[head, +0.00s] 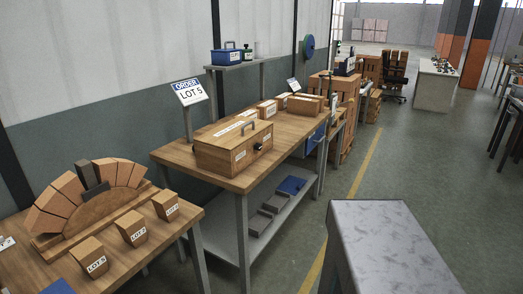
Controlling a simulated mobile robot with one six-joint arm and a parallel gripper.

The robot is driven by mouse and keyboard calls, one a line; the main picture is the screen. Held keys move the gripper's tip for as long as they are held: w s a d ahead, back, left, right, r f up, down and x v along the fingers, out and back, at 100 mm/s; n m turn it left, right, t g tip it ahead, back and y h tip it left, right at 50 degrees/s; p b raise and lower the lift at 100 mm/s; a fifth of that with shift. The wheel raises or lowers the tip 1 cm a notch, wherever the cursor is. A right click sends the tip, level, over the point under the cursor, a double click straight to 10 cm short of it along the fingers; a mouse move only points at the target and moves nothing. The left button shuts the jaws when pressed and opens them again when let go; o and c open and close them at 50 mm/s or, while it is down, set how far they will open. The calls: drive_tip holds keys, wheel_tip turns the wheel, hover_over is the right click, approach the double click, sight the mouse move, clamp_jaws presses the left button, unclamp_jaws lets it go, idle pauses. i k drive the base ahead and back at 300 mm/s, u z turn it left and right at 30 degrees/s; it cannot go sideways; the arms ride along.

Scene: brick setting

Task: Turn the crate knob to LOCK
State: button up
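The wooden crate (215,158) sits closed on the middle workbench, with a dark handle on its lid. A small dark knob (259,147) is on its right-hand face, beside a small white label. The knob's pointer direction and any LOCK marking are too small to read. White labels also show on the crate's front. My gripper is not in view.
The workbench (185,160) carries more wooden boxes behind the crate and an ORDER LOT 5 sign (189,92). The near left table (125,260) holds a brick arch (90,200) and labelled blocks. The aisle floor (400,155) to the right is open.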

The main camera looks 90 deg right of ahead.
sight(257, 146)
drive_tip(key=u, duration=0.15)
drive_tip(key=k, duration=1.3)
drive_tip(key=z, duration=1.05)
drive_tip(key=i, duration=0.5)
drive_tip(key=z, duration=0.05)
drive_tip(key=k, duration=0.3)
drive_tip(key=z, duration=0.05)
